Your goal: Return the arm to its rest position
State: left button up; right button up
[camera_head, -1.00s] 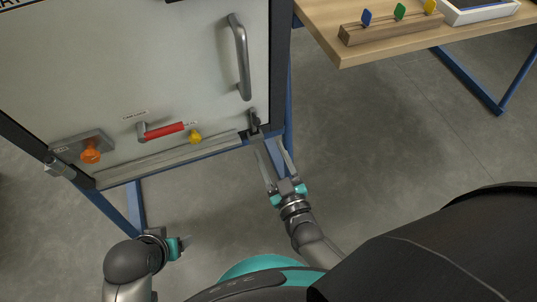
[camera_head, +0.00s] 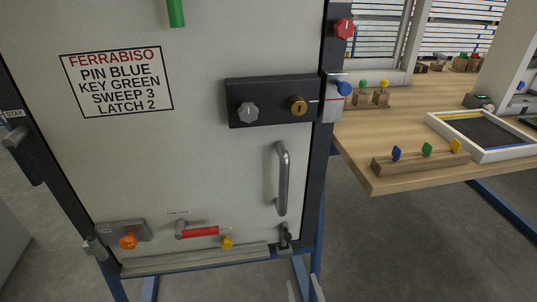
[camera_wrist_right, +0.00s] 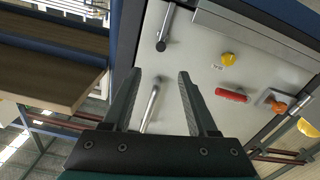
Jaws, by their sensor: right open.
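My right gripper (camera_wrist_right: 171,82) is open and empty in the right wrist view, its two grey fingers apart and pointing at the cabinet door. In the head view only the tips of my right gripper (camera_head: 304,288) show at the bottom edge, below the door's lower right corner. The grey door handle (camera_head: 282,178) stands upright on the door; in the wrist view the handle (camera_wrist_right: 151,107) appears between the fingers, apparently beyond them. My left gripper is out of view.
The white door (camera_head: 200,165) carries a red lever (camera_head: 200,231), an orange knob (camera_head: 128,242), a yellow knob (camera_head: 227,243) and a black lock plate (camera_head: 270,101). A wooden table (camera_head: 400,125) stands right, with a tag block (camera_head: 420,164) and white tray (camera_head: 484,154). Floor below it is clear.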

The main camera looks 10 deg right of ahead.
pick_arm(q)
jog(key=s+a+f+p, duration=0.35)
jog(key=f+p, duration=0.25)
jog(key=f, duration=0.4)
pick_arm(e)
jog(key=s+d+f+g, duration=0.3)
jog(key=s+f+g, duration=0.6)
jog(key=f, duration=0.5)
pick_arm(q)
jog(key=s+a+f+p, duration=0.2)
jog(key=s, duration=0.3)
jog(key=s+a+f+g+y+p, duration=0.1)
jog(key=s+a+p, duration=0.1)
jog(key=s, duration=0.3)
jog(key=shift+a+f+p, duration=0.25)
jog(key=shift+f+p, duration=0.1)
jog(key=shift+p, duration=0.1)
pick_arm(e)
jog(key=s+d+f+g, duration=0.2)
jog(key=s+d+g, duration=0.1)
jog(key=s, duration=0.5)
jog(key=s+d+f+g+h, duration=0.1)
jog(key=s+d+f+g, duration=0.2)
jog(key=s, duration=0.6)
jog(key=shift+s+d+f+g+h, duration=0.2)
jog(key=shift+d+f+g+h, duration=0.15)
jog(key=shift+d, duration=0.55)
